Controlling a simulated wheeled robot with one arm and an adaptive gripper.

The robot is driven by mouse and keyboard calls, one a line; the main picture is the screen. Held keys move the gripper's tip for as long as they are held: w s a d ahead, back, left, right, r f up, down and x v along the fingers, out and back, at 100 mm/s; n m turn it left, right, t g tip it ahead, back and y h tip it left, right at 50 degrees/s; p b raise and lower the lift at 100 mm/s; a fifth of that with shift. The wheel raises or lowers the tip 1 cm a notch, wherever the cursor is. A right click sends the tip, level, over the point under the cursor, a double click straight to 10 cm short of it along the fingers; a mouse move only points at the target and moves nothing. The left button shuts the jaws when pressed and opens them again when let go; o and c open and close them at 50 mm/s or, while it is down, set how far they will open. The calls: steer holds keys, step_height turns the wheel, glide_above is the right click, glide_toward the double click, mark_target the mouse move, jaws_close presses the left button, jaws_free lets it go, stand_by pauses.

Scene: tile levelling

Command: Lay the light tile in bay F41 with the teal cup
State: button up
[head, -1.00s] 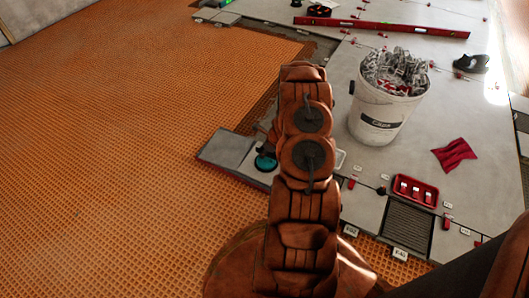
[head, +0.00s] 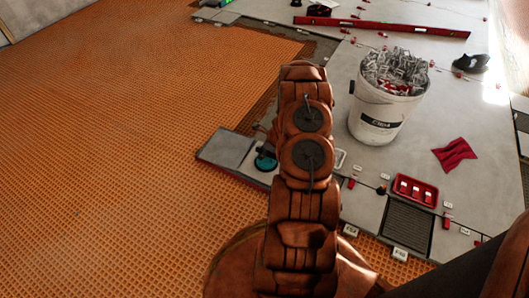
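The teal cup (head: 265,161) sits on the right part of a grey tile (head: 226,150), just left of my arm. The tile lies at the edge of the orange matting, and my arm hides its right end. I cannot tell from this view whether it is flush with its neighbours. My gripper is mostly hidden behind my arm; only a small brownish part (head: 262,128) shows just above the cup. Whether its fingers are open or touch the cup is hidden.
A white bucket of clips (head: 380,112) stands right of my arm on laid tiles. A red tray (head: 415,190), a red cloth (head: 454,154) and a dark grate (head: 407,224) lie nearby. A long red level (head: 390,27) lies at the back. Orange matting (head: 110,150) is open at left.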

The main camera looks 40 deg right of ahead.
steer(key=shift+v, duration=5.95)
steer(key=w+a+r+n+y+p, duration=0.1)
steer(key=w+a+r+n+p, duration=0.15)
steer(key=a+r+p, duration=0.4)
steer(key=w+a+r+n+p, duration=0.1)
steer(key=a+r+n, duration=0.2)
steer(key=r, duration=0.6)
steer(key=w+a+r+n+y+p, duration=0.1)
steer(key=a+r+n+p, duration=0.25)
steer(key=r, duration=0.45)
steer(key=s+a+r+n+g+p, duration=0.15)
steer(key=a+r+n+p, duration=0.3)
steer(key=a+r, duration=0.5)
steer(key=s+a+r+n+g+p, duration=0.1)
steer(key=s+a+r+n+p, duration=0.35)
steer(key=r, duration=0.75)
steer(key=s+a+r+n+g+p, duration=0.1)
steer(key=s+a+r+n+p, duration=0.2)
steer(key=s+a+r+p, duration=0.35)
steer(key=s+a+r+n+g+p, duration=0.1)
steer(key=s+a+r+n+p, duration=0.25)
steer(key=r, duration=0.65)
steer(key=s+a+r+n+g+h+p, duration=0.1)
steer(key=s+r+n+h+p, duration=0.2)
steer(key=s+r+n+p, duration=0.5)
steer(key=s+r+p, duration=0.4)
steer(key=s+r, duration=0.3)
steer(key=shift+a+g, duration=0.25)
steer(key=shift+g, duration=0.1)
